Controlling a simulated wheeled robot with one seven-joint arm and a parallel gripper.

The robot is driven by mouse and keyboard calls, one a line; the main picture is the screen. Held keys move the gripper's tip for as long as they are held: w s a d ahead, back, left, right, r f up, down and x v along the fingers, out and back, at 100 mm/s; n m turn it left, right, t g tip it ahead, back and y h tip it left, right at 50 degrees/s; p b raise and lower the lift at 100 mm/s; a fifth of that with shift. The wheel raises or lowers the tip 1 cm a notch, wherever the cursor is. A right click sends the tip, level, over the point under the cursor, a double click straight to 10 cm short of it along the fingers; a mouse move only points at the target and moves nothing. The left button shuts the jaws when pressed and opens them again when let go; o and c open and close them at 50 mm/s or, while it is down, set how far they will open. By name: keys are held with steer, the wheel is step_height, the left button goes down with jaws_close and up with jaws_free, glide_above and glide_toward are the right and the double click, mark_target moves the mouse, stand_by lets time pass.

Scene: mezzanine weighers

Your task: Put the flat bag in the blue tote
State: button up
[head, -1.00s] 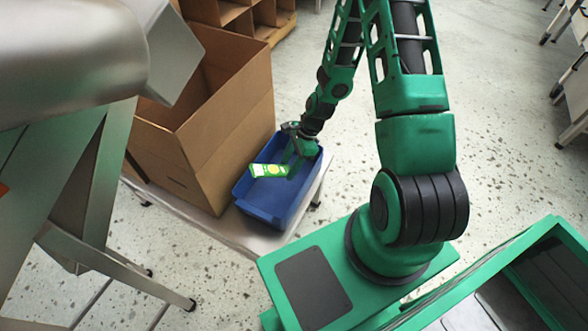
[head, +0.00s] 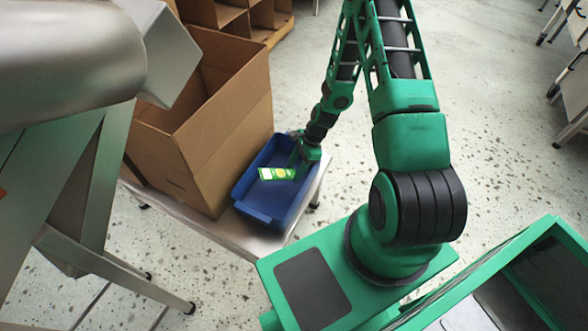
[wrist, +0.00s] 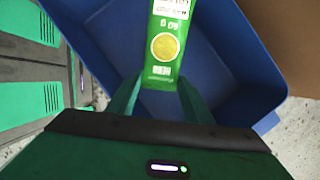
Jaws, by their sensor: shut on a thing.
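The flat bag (head: 277,174) is green and white with a yellow round mark. My gripper (head: 297,170) is shut on one end of it. In the wrist view the bag (wrist: 164,45) sticks out ahead between the fingertips of my gripper (wrist: 160,88). The blue tote (head: 262,217) stands on a low platform, and the bag is over its opening. The tote wall (wrist: 272,75) surrounds the bag in the wrist view. I cannot tell whether the bag touches the tote floor.
A tall open cardboard box (head: 200,135) stands right beside the tote on its left. Both stand on a pale low platform (head: 255,242). A cardboard compartment rack (head: 240,18) is behind. Metal machinery (head: 70,60) fills the left side.

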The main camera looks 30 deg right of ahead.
steer(key=shift+f, duration=0.6)
steer(key=o, duration=1)
steer(key=shift+o, duration=0.2)
steer(key=s+d+r+n+h, duration=0.1)
steer(key=s+d+r+n, duration=0.2)
steer(key=r, duration=0.8)
steer(key=s+d+r+n+h, duration=0.1)
steer(key=s+d+r+n, duration=0.2)
steer(key=r, duration=0.8)
steer(key=s+d+r+n+h, duration=0.1)
steer(key=s+d+r+h, duration=0.3)
steer(key=r, duration=0.7)
steer(key=s+r+n+y, duration=0.1)
steer(key=s+r+n, duration=0.5)
steer(key=s+r, duration=0.7)
steer(key=shift+s+d+n+y, duration=0.2)
steer(key=shift+s+n+y, duration=0.1)
steer(key=shift+s, duration=1.45)
